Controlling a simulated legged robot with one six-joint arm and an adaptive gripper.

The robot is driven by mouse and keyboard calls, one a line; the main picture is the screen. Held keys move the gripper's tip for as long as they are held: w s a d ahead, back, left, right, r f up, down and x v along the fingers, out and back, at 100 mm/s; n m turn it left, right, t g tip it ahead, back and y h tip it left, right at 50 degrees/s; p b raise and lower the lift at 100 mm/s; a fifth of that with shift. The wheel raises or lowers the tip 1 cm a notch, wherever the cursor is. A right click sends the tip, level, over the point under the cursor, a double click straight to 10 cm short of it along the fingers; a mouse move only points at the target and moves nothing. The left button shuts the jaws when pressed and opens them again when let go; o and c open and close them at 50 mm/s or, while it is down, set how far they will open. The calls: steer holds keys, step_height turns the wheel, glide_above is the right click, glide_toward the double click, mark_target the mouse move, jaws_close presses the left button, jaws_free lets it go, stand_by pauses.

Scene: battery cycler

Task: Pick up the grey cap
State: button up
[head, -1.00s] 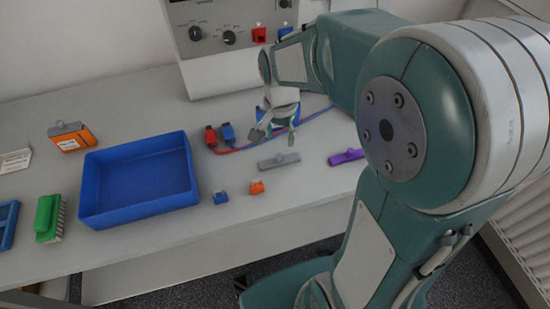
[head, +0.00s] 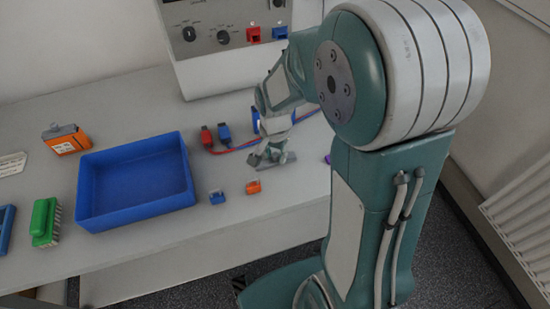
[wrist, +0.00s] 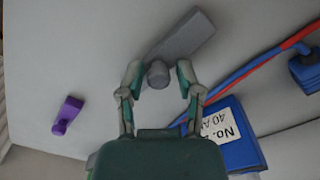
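The grey cap (wrist: 187,40) is a flat bar with a round knob (wrist: 158,74). It lies on the bench, slanting in the wrist view. My gripper (wrist: 160,77) is open, with one fingertip on each side of the knob and gaps between fingers and knob. In the head view my gripper (head: 266,157) is low over the cap (head: 287,158) and hides part of it. I cannot tell whether the fingers touch the bench or the bar.
A purple cap (wrist: 66,116) lies apart from the grey one. A labelled blue battery (wrist: 237,140) and red and blue leads (wrist: 270,53) are close by. A blue tray (head: 135,213), an orange clip (head: 254,188) and a blue clip (head: 217,198) lie to the left.

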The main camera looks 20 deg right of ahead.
jaws_close()
steer(key=shift+r, duration=0.1)
